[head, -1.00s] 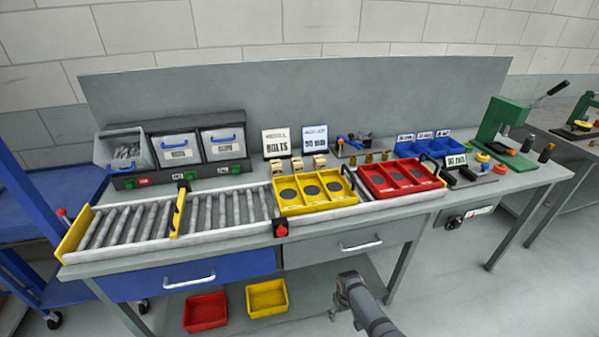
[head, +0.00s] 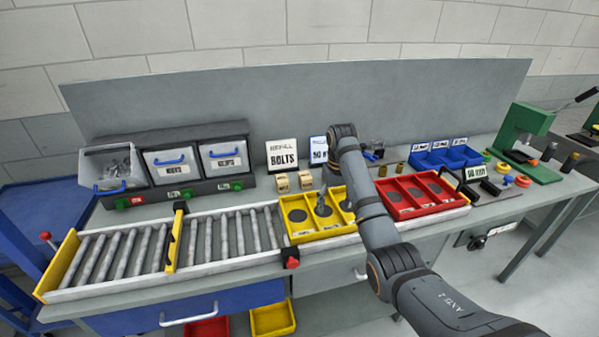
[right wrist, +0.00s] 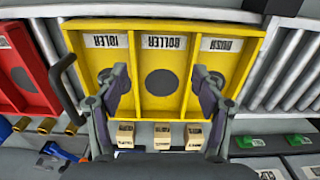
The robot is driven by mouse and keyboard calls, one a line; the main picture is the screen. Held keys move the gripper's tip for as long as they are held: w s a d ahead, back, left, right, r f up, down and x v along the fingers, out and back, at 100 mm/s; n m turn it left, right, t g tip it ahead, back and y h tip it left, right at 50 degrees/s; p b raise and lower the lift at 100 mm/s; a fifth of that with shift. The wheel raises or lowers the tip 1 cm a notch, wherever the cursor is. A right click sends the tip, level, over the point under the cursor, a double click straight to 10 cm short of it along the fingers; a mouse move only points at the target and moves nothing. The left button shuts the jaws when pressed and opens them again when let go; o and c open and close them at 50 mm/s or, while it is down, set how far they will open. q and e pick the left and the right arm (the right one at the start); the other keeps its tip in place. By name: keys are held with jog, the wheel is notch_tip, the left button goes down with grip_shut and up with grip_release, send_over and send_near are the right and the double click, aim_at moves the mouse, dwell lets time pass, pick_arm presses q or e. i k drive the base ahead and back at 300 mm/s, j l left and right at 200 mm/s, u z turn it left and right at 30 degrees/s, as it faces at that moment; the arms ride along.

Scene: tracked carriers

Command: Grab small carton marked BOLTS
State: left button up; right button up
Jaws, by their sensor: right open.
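Small tan cartons stand in a row behind the yellow tray (head: 322,232). In the head view I see a left one (head: 282,183) and one beside it (head: 305,180). The right wrist view shows three: left (right wrist: 125,135), middle (right wrist: 162,136) and right (right wrist: 193,136). Their labels are too small to read surely, so I cannot tell which says BOLTS. My right gripper (head: 323,204) points down over the yellow tray, open and empty. In the right wrist view its fingers (right wrist: 158,82) are spread above the tray, apart from the cartons. My left gripper is out of view.
A sign reading BOLTS (head: 282,154) stands behind the cartons. A red tray (head: 412,213) lies right of the yellow one, roller track (head: 215,238) left. Grey bins (head: 172,165) stand at back left, blue bins (head: 446,157) at back right.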

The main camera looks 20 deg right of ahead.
aim_at(305, 178)
jog(key=i, duration=0.9)
